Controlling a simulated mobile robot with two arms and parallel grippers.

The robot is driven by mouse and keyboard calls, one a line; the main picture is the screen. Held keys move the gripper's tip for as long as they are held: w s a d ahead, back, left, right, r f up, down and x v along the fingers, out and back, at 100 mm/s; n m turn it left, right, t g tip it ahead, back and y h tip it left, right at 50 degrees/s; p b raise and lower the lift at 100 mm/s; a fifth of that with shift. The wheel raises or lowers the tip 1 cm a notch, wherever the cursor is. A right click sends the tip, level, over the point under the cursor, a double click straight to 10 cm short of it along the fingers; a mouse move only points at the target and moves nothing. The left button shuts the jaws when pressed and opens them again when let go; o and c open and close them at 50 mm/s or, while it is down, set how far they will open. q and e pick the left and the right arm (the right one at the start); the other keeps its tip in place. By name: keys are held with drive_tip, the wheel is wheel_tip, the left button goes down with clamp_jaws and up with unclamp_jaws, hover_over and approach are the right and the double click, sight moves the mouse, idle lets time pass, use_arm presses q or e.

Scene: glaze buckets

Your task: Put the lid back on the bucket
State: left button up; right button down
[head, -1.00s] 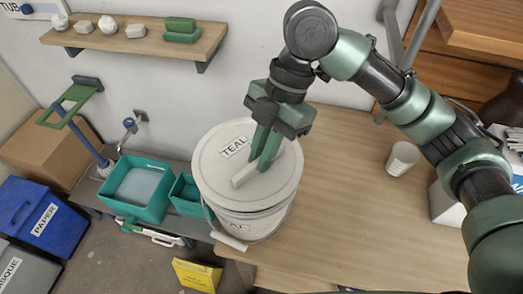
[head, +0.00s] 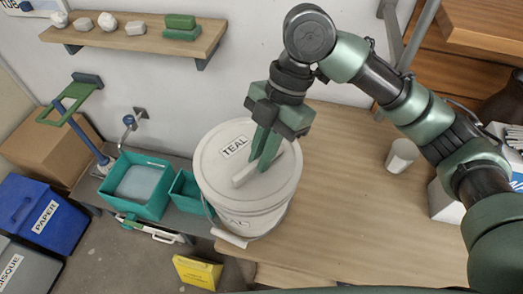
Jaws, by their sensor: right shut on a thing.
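The white lid (head: 215,167), labelled TEAL, lies over the top of the white bucket (head: 255,224) on the wooden table. A light bar-shaped handle (head: 243,177) stands on the lid. My right gripper (head: 263,168) reaches down from above and is shut on this handle. The lid looks level and covers the bucket's mouth; I cannot tell whether its rim is pressed fully down. The bucket also has a TEAL label, and its wire bail with a pale grip hangs at the front left. My left gripper is not in view.
A white cup (head: 401,156) stands on the table (head: 335,200) to the right. Teal tubs (head: 137,187) sit on a lower bench at left. A yellow sign (head: 197,272) is on the floor. A shelf (head: 140,42) with small pieces hangs on the wall. The table's middle is clear.

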drive_tip(key=shift+f+p, duration=0.45)
drive_tip(key=shift+p, duration=0.1)
idle(1.0)
drive_tip(key=c, duration=1.4)
unclamp_jaws()
drive_tip(key=o, duration=0.5)
drive_tip(key=shift+r, duration=0.15)
drive_tip(key=shift+r+p, duration=3.4)
drive_tip(key=shift+p, duration=0.45)
